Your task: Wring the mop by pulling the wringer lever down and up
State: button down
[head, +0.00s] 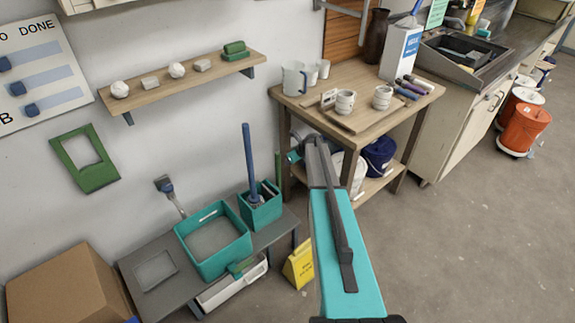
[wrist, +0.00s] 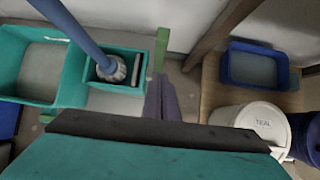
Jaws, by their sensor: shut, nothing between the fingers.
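The mop's blue handle (head: 248,155) stands upright in a small teal bucket (head: 262,213) on the grey bench. In the wrist view the handle (wrist: 70,22) leads down to a pale mop head (wrist: 112,68) inside the bucket, beside a grey bar (wrist: 136,74). A green upright lever (head: 278,168) is at the bucket's right side; it also shows in the wrist view (wrist: 161,48).
A wide teal basin (head: 213,241) stands left of the bucket. A wooden table (head: 365,105) with mugs and a lower shelf holding buckets is close on the right. A yellow sign (head: 300,265) stands on the floor by the bench.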

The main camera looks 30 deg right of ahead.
notch_tip(320, 180, up, 7)
jog(key=s+b, duration=0.2)
dwell(0.3)
jog(key=shift+d, duration=0.1)
dwell(0.4)
